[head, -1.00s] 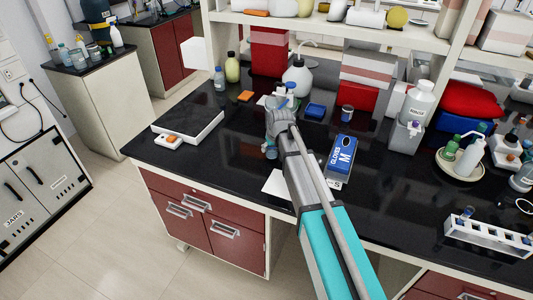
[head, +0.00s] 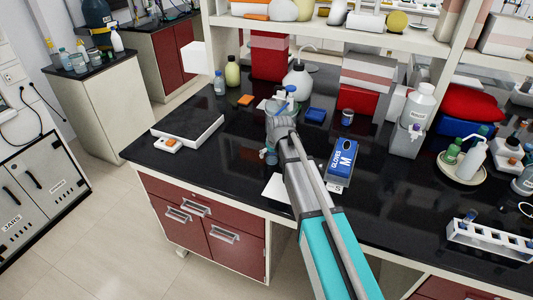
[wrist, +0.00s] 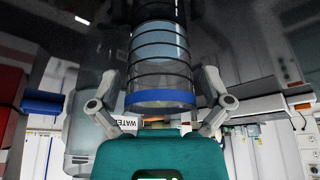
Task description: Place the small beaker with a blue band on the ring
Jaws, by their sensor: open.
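In the wrist view, a clear glass beaker with a blue band (wrist: 160,99) and several dark lines around it stands between the two fingers of my gripper (wrist: 160,103). The fingers are spread, one on each side of the glass. I cannot tell whether either finger touches it. Another small blue-banded vessel (head: 347,117) stands farther right. I cannot clearly make out the ring.
A white wash bottle (head: 298,82) stands just behind my gripper. A bottle labelled water (wrist: 88,115) is close on the left in the wrist view.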

